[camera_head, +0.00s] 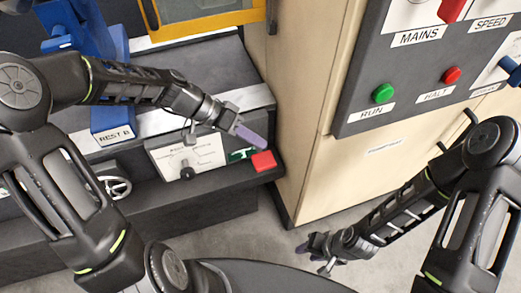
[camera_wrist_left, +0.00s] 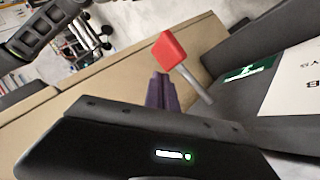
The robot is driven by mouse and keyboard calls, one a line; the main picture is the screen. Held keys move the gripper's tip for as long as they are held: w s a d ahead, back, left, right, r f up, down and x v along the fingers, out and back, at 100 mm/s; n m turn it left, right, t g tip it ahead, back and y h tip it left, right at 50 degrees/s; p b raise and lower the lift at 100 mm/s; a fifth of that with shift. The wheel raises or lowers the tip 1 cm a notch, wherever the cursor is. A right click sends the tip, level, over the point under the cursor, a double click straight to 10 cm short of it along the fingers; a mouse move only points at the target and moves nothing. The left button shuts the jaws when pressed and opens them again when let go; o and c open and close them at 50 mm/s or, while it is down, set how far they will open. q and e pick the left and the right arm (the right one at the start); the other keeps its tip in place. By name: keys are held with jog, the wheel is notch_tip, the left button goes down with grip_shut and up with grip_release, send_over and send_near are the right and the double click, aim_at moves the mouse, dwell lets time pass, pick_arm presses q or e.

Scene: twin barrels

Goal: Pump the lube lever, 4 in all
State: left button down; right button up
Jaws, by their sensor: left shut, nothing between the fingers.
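The lube lever has a red square knob (camera_head: 264,161) and stands at the right end of the dark machine ledge. In the left wrist view its red knob (camera_wrist_left: 169,50) sits on a grey rod, just beyond and right of the fingertips. My left gripper (camera_head: 263,142) is shut and empty, its purple fingers just above and behind the knob; I cannot tell whether they touch it. The fingers also show in the left wrist view (camera_wrist_left: 161,88). My right gripper (camera_head: 303,248) hangs low over the floor, away from the lever; its fingers are too small to judge.
A green label (camera_head: 240,155) and a white dial plate (camera_head: 188,158) with a black knob are left of the lever. A handwheel (camera_head: 116,187) is further left. A beige cabinet (camera_head: 300,110) stands close on the right, with a grey control panel (camera_head: 360,118). Floor is free below.

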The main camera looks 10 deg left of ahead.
pick_arm(q)
jog(key=shift+f, duration=0.1)
jog(key=shift+f+b, duration=0.3)
jog(key=shift+b, duration=0.15)
jog(key=shift+s+d+f+b, duration=0.1)
jog(key=shift+s+f+b, duration=0.05)
jog(key=shift+f+b, duration=0.55)
jog(key=shift+s+d+f+b, duration=0.1)
jog(key=shift+f+b, duration=0.5)
jog(key=shift+f, duration=0.2)
dwell(1.2)
jog(key=shift+r, duration=0.2)
dwell(0.5)
jog(key=shift+w+a+r+p, duration=0.1)
jog(key=shift+r+p, duration=0.5)
jog(key=shift+r, duration=0.3)
jog(key=shift+w+a+r+p, duration=0.1)
jog(key=shift+r+p, duration=0.5)
jog(key=shift+r, duration=0.25)
notch_tip(320, 180, up, 5)
jog(key=p, duration=0.3)
send_over(260, 152)
jog(key=w+a, duration=0.1)
jog(key=a, duration=0.1)
jog(key=shift+d, duration=0.2)
